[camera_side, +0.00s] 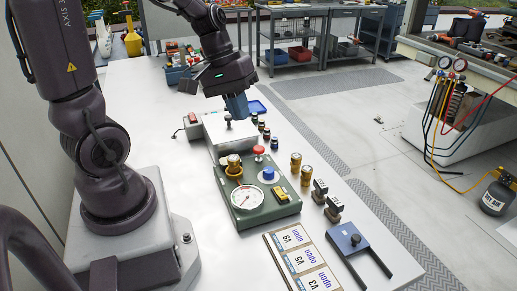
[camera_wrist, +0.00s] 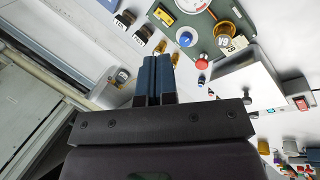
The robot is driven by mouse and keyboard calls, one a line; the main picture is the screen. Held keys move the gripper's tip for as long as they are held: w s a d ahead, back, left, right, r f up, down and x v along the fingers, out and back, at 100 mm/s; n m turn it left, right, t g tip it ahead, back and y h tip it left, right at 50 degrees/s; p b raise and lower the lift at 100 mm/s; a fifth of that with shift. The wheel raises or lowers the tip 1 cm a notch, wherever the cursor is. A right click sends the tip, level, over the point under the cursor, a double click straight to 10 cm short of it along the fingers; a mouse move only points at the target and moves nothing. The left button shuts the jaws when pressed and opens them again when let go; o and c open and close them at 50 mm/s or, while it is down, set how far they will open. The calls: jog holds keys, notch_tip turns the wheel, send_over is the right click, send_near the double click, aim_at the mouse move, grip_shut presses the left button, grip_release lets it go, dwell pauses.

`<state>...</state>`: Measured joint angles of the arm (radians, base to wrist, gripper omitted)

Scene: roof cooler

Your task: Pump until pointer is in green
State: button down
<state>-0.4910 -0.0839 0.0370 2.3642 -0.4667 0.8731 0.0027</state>
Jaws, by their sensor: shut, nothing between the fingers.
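The green box (camera_side: 262,212) stands on the white table and carries a round white gauge (camera_side: 246,198), a blue knob (camera_side: 268,174), a red knob (camera_side: 258,150), a yellow piece (camera_side: 280,193) and a brass fitting (camera_side: 234,164). The gauge's pointer and green zone are too small to read. My gripper (camera_side: 238,112) is shut and empty, fingers down, above the white box behind the green one, apart from the knobs. In the wrist view, the blue fingers (camera_wrist: 154,72) are together; the blue knob (camera_wrist: 186,40) and red knob (camera_wrist: 202,62) show to their right.
The white box (camera_side: 228,130) has a dark knob on top. Small dark-capped bottles (camera_side: 262,128), brass cylinders (camera_side: 296,162) and black tags (camera_side: 320,190) stand to the right. A blue fork-shaped plate (camera_side: 350,238) and label cards (camera_side: 302,260) lie in front.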

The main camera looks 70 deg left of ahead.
aim_at(258, 149)
jog(key=w+a+f+n+t, duration=0.5)
jog(key=w+a+n, duration=0.3)
jog(key=a+n, duration=0.3)
jog(key=shift+w+a+f+n+t, duration=0.15)
jog(key=shift+f+n+t, duration=0.25)
jog(key=shift+f+n, duration=0.35)
jog(key=shift+f, duration=4.35)
jog(key=shift+f, duration=0.15)
jog(key=shift+f, duration=0.25)
